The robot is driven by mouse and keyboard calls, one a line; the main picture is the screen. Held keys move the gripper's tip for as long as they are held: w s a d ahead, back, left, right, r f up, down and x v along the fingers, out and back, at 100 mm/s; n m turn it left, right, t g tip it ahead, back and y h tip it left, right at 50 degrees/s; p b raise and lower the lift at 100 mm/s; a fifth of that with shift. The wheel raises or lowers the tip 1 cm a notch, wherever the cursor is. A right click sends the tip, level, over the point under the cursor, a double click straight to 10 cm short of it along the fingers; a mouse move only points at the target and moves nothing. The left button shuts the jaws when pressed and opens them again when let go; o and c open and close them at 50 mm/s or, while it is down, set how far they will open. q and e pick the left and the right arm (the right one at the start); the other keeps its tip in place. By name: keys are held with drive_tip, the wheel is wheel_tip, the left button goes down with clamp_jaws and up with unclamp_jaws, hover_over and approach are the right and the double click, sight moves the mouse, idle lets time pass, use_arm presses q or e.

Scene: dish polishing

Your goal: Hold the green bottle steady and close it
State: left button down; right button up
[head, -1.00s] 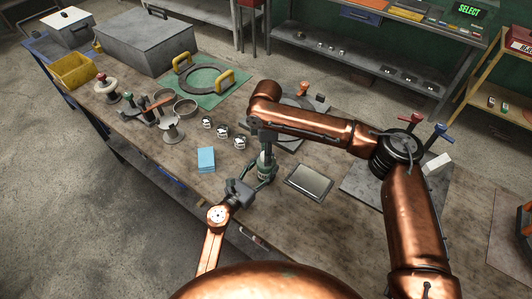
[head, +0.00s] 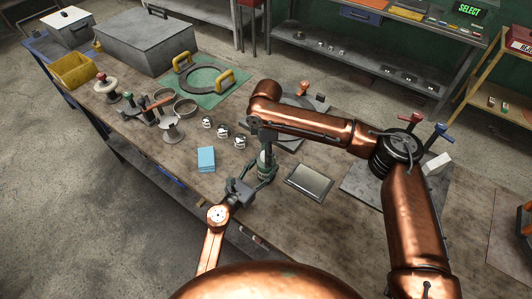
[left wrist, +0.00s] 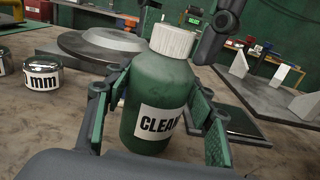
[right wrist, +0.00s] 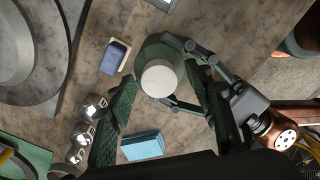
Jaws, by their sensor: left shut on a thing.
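The green bottle (head: 264,170) stands upright near the front edge of the workbench. In the left wrist view the bottle (left wrist: 158,92) has a white ribbed cap (left wrist: 172,40) on its top and a white label beginning "CLEAN". My left gripper (left wrist: 160,110) is shut on the bottle's body, one pad on each side. My right gripper (right wrist: 168,98) points down from above, its fingers apart on either side of the cap. The cap also shows from above in the right wrist view (right wrist: 159,78).
A round grey disc (left wrist: 100,43) lies beyond the bottle.

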use_arm(q)
drive_tip(key=shift+a+f, duration=0.1)
drive_tip(key=shift+f, duration=0.4)
use_arm(e)
wheel_tip(320, 180, up, 12)
idle(0.3)
use_arm(q)
drive_tip(key=c, duration=1.2)
unclamp_jaws()
drive_tip(key=o, duration=0.3)
drive_tip(key=shift+w+r, duration=0.1)
drive_tip(key=shift+r, duration=0.05)
drive_tip(key=shift+o, duration=0.4)
drive_tip(key=shift+r, duration=0.15)
drive_tip(key=v, duration=1.2)
